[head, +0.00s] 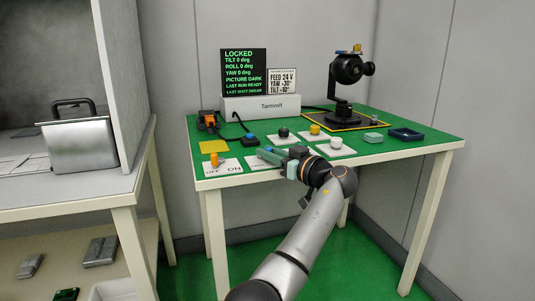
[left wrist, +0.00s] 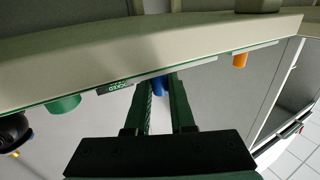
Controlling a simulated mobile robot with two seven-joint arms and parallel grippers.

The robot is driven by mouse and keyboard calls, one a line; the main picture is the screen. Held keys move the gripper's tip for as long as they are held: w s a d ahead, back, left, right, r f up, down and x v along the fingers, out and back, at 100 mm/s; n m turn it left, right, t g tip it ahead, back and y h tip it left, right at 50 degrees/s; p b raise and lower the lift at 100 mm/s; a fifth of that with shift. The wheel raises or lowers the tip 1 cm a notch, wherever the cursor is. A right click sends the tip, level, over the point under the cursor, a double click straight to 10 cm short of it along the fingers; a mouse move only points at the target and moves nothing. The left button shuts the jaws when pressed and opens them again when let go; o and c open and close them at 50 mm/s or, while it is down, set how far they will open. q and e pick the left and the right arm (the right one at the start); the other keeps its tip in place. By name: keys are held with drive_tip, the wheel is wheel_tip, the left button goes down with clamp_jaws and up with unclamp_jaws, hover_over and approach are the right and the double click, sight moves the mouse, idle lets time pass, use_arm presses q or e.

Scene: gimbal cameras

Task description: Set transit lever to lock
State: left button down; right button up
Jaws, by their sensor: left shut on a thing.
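The transit lever shows as a small blue grip (left wrist: 161,86) between the fingers of my left gripper (left wrist: 161,98) in the left wrist view. In the head view my left gripper (head: 271,154) is at the table's front edge, shut on the blue lever and hiding much of its white plate (head: 252,163). A dark label (left wrist: 115,87) lies beside the lever in the left wrist view; its text is hard to read. The display (head: 244,72) reads LOCKED, with tilt, roll and yaw at 0 deg. My right gripper is not in view.
An orange switch (head: 214,159) on an OFF/ON plate stands left of the gripper. Black, yellow and white knobs (head: 336,143) stand behind and right. The cabinet (head: 122,75) is left.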

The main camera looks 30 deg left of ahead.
use_arm(q)
drive_tip(key=shift+w+n+g, duration=0.1)
drive_tip(key=shift+n+g, duration=0.2)
drive_tip(key=shift+g, duration=0.2)
drive_tip(key=c, duration=0.8)
unclamp_jaws()
drive_tip(key=shift+o, duration=0.2)
drive_tip(key=shift+d, duration=0.1)
drive_tip(key=p+v, duration=0.3)
drive_tip(key=v, duration=0.9)
drive_tip(key=shift+d, duration=0.15)
drive_tip(key=shift+f, duration=0.1)
